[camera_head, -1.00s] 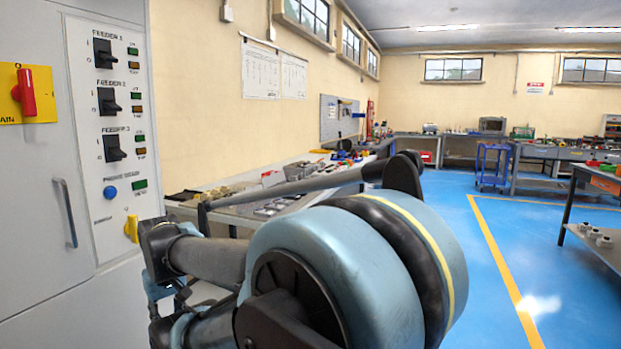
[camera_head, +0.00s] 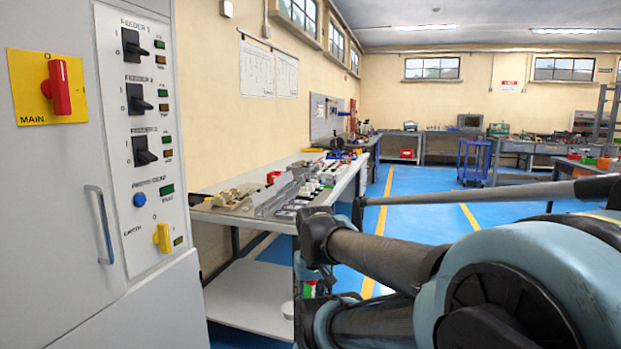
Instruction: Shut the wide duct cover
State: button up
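I cannot make out a wide duct cover for certain in this view. On the workbench (camera_head: 345,190) in the middle, a grey upright strip (camera_head: 275,194) stands among small parts; I cannot tell whether it belongs to a duct. My arm fills the lower right and hides part of the bench's near end and the floor. My gripper's fingers do not show.
A grey cabinet (camera_head: 60,230) stands close on the left, with a red main switch (camera_head: 58,88), black feeder switches, a yellow switch (camera_head: 163,237) and a handle (camera_head: 100,224). A blue cart (camera_head: 473,163) stands far back. Blue floor (camera_head: 415,190) is open beyond my arm.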

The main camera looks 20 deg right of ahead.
aim_at(285, 179)
jog(key=z, duration=0.15)
jog(key=i, duration=1)
jog(key=u, duration=0.65)
jog(key=k, duration=1.5)
jog(key=z, duration=0.35)
jog(key=i, duration=0.9)
